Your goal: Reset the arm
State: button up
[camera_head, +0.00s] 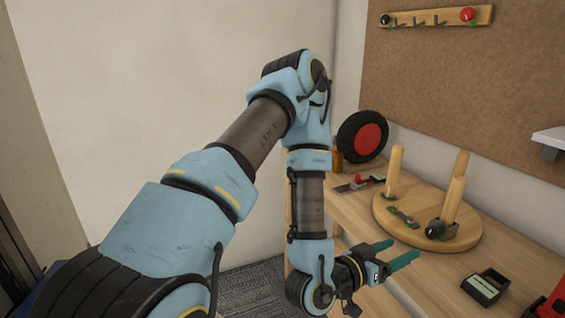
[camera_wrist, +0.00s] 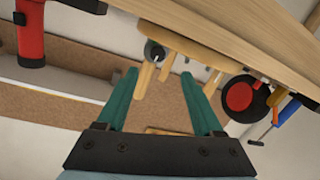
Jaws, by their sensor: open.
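My gripper (camera_head: 395,257) is at the end of my arm, beside the front edge of the wooden workbench (camera_head: 345,199) in the head view. Its two teal fingers point right, toward the bench. In the wrist view my gripper (camera_wrist: 168,92) has its fingers spread apart with nothing between them touching either one. My arm reaches up from the lower left, bends at the elbow, and hangs down to the wrist.
A round wooden board with upright pegs (camera_head: 385,215) stands on the bench. A black wheel with a red hub (camera_head: 362,137) is behind it. A small dark box (camera_head: 485,288) lies at the right. A pegboard (camera_head: 470,90) covers the wall. Carpet (camera_head: 262,285) shows below.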

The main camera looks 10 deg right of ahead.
jog(key=w+a+n+y, duration=0.2)
jog(key=w+a+y, duration=0.9)
jog(key=w+a, duration=0.6)
jog(key=s+a+r+n+g+y, duration=0.2)
jog(key=s+a+r+n, duration=0.1)
jog(key=a, duration=0.7)
jog(key=s+a+r+n+g+y, duration=0.2)
jog(key=s+a+r+n, duration=0.2)
jog(key=a, duration=0.7)
jog(key=shift+s+r+y, duration=0.3)
jog(key=shift+s+r, duration=0.3)
jog(key=shift+s, duration=0.45)
